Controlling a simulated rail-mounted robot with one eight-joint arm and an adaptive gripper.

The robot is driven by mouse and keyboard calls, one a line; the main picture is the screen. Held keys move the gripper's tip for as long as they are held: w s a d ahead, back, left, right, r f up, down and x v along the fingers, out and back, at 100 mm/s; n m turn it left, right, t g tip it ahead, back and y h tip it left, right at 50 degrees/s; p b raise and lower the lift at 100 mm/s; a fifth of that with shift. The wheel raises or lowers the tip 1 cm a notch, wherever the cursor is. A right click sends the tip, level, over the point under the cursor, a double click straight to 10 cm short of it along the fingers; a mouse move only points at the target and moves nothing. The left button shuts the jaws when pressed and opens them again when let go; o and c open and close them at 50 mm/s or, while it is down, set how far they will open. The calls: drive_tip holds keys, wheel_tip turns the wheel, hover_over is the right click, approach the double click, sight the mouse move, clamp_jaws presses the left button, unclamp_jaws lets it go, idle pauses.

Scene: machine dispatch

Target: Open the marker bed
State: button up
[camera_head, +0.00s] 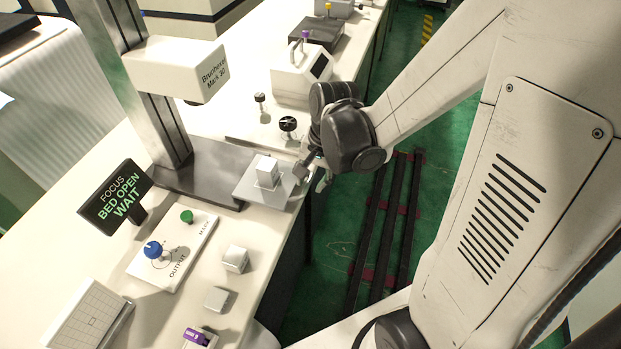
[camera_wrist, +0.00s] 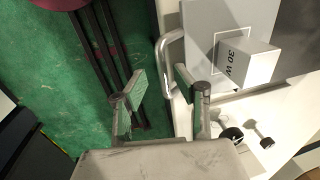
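In the wrist view the bed (camera_wrist: 205,22) has a curved metal handle (camera_wrist: 164,62), and the block (camera_wrist: 247,62) reads "30 W". My gripper (camera_wrist: 160,82) is open, with the handle close beyond its fingertips, nearer the right finger; contact is unclear. In the head view my gripper (camera_head: 317,175) is beside the bed's outer edge, partly hidden.
A small display (camera_head: 115,195) reads "FOCUS BED OPEN WAIT". A control panel (camera_head: 180,255) has a blue knob (camera_head: 153,250) and green button (camera_head: 187,216). Black knobs (camera_head: 288,124) stand behind the bed. Loose blocks (camera_head: 235,259) lie in front.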

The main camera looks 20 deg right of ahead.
wheel_tip(320, 180, up, 12)
drive_tip(key=s+d, duration=0.1)
drive_tip(key=shift+s+d, duration=0.25)
idle(0.5)
drive_tip(key=shift+f, duration=0.1)
drive_tip(key=s+a+r+n+t+h, duration=0.1)
drive_tip(key=s+a+r+n+t, duration=0.2)
drive_tip(key=s+r+n+t, duration=0.2)
drive_tip(key=shift+s+a+r+n+t, duration=0.25)
drive_tip(key=shift+s+r+n+t, duration=0.2)
drive_tip(key=shift+s+n, duration=0.9)
